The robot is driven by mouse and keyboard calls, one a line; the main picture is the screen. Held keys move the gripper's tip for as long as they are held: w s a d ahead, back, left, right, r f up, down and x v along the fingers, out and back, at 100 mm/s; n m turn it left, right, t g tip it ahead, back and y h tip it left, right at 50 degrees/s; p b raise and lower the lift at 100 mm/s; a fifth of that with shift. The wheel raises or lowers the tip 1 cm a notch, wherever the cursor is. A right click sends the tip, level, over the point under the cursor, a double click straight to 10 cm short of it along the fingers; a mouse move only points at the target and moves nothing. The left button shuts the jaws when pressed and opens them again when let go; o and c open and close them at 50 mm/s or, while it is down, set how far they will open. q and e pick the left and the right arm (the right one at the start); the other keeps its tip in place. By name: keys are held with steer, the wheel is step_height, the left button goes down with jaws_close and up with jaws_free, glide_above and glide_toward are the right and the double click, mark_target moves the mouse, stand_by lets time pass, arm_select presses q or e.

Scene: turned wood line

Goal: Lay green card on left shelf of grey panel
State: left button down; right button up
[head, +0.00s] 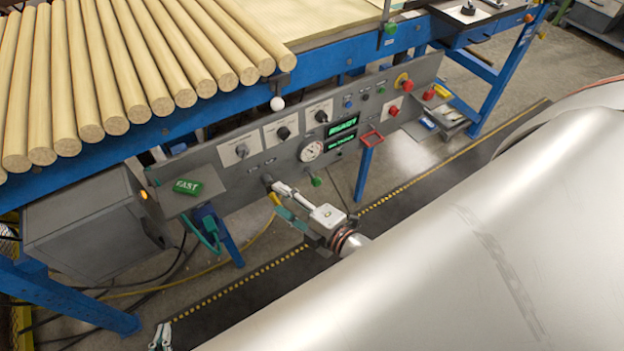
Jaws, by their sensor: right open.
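The green card (187,187), with the word FAST on it, lies flat on the left shelf (180,205) of the grey panel (226,165). My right gripper (277,193) is open in front of the panel, to the right of the card and apart from it. Nothing shows between its fingers. Its tips are close to a dark knob (267,180) low on the panel; I cannot tell whether they touch it. Only the tips of my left gripper (161,337) show at the bottom left edge, well below the shelf. I cannot tell how far apart they are.
Several wooden rods (90,75) lie on the blue-framed table (330,72) above the panel. A gauge (311,150), dials and red buttons stand out from the panel. A red-topped blue post (367,155) stands right of my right gripper.

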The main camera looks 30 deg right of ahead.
steer(key=s+d+f+m+g+h, duration=0.1)
steer(key=s+f+m+g, duration=0.3)
steer(key=s+f+m, duration=0.6)
steer(key=m, duration=0.4)
steer(key=shift+s+d+f+g+h, duration=0.3)
steer(key=shift+s+d+f+h, duration=0.05)
steer(key=shift+f+h, duration=0.05)
